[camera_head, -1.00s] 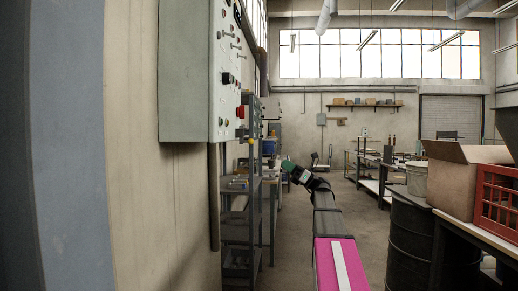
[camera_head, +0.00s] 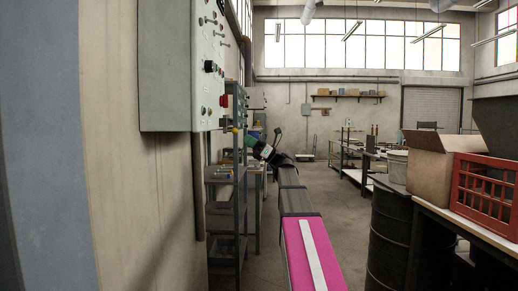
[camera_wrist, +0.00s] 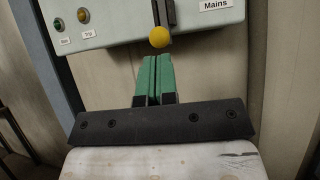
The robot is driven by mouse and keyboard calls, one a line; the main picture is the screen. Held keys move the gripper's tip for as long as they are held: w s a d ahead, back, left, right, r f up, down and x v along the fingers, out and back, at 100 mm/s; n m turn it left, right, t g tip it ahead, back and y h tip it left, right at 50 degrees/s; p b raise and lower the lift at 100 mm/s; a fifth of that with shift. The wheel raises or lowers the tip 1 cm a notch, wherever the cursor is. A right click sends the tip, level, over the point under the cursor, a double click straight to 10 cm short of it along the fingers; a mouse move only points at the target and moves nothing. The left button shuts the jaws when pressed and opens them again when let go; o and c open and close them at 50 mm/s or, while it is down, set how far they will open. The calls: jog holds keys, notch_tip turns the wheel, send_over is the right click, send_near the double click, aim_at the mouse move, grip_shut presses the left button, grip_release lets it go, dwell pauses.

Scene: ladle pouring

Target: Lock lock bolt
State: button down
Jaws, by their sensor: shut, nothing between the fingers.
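My gripper (camera_wrist: 155,62) has green fingers, shut with nothing between them. In the wrist view its tips point at the lower edge of a pale grey-green cabinet (camera_wrist: 110,35). A yellow ball knob (camera_wrist: 159,37) on a dark upright lever (camera_wrist: 164,12) is just beyond the tips; I cannot tell whether they touch. A "Mains" label is right of the lever. No part is marked as the lock bolt, so I cannot tell which it is. In the head view my gripper (camera_head: 250,141) is small, right of the wall cabinet (camera_head: 165,80) and below its lower edge.
The cabinet's front carries a red knob (camera_head: 223,100) and several switches. A grey shelf rack (camera_head: 222,215) stands beyond it along the wall. At the right are a dark drum (camera_head: 390,240), a cardboard box (camera_head: 430,165) and a red crate (camera_head: 485,190). The floor between is open.

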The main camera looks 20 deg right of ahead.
jog(key=shift+x, duration=1.6)
jog(key=shift+r, duration=0.1)
notch_tip(320, 180, up, 6)
jog(key=shift+r, duration=0.15)
